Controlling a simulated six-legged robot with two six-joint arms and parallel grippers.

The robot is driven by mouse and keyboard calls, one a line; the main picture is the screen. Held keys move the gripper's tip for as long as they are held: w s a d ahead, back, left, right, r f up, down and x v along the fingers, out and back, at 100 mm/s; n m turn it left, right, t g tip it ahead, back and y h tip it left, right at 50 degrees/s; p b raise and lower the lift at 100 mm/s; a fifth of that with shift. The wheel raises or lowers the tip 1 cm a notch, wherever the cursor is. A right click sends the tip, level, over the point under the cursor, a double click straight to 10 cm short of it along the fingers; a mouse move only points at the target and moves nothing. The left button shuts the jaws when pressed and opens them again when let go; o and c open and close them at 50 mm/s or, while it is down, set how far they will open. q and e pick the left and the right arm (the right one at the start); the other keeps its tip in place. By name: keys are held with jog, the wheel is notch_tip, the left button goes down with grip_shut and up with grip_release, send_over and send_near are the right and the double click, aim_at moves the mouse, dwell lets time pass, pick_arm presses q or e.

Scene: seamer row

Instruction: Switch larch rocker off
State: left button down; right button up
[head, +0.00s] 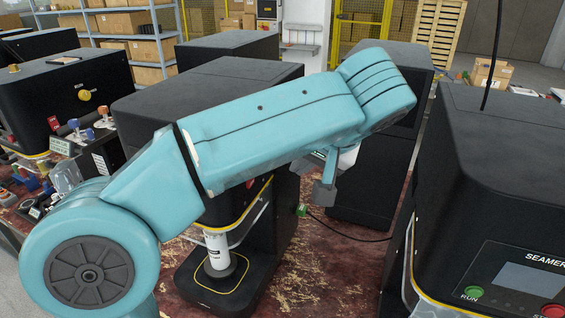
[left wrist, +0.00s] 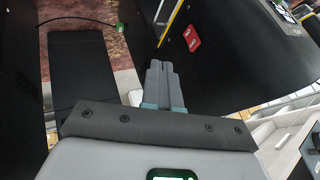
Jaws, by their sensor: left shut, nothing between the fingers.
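My left gripper (head: 324,190) hangs below the end of my teal arm, beside the right side of the middle black seamer (head: 222,85). In the left wrist view its grey fingers (left wrist: 160,72) are together with nothing between them. A small red part with white marks (left wrist: 192,38), possibly a rocker, sits on a black machine face beside a yellow stripe. The fingertips are apart from it, below and to its left in that view. No larch label is readable, and I cannot tell which way the part is set. My right gripper is not in view.
Another seamer (head: 505,170) with a green RUN button (head: 473,293) stands at the right. A black machine (head: 65,90) with knobs stands at the left.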

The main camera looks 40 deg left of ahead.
pick_arm(q)
jog(key=a+f+p, duration=0.1)
jog(key=a+f, duration=0.5)
jog(key=a, duration=0.4)
jog(key=shift+w+a, duration=0.15)
jog(key=shift+a, duration=0.05)
dwell(0.8)
